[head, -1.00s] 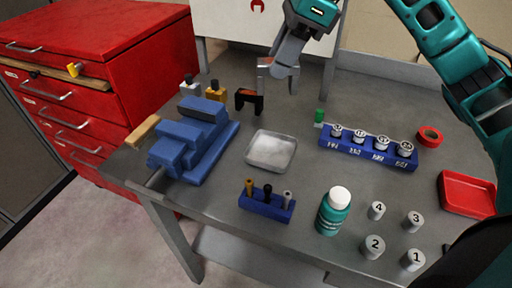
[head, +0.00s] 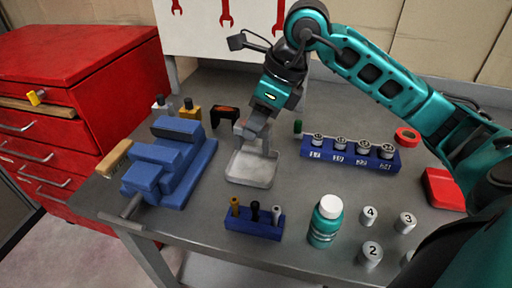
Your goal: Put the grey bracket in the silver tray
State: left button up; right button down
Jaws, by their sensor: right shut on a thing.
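My right gripper (head: 256,128) comes down from above, over the far part of the silver tray. It is shut on the grey bracket (head: 240,128), which is partly hidden behind the fingers and close to them in colour. The bracket's legs point down at the tray's far edge; I cannot tell whether they touch the tray. The silver tray (head: 250,181) is shallow and square and lies flat on the grey bench; its visible floor looks empty. My left gripper is not in view.
Left of the tray is a stepped blue block (head: 172,158). A black and orange bracket (head: 225,117) stands behind. A blue socket rack (head: 350,158) lies right. A small blue holder (head: 254,223) and a teal bottle (head: 325,222) stand in front.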

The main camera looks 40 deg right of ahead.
jog(key=shift+f+b, duration=0.3)
jog(key=shift+f, duration=2.55)
jog(key=shift+f, duration=0.1)
jog(key=c, duration=0.7)
grip_release()
jog(key=shift+c, duration=0.2)
jog(key=shift+r, duration=0.2)
jog(key=p+v, duration=0.1)
jog(key=v, duration=1)
jog(key=shift+s+d+r, duration=0.15)
jog(key=shift+d+r, duration=0.05)
jog(key=shift+r, duration=0.15)
jog(key=shift+f, duration=0.1)
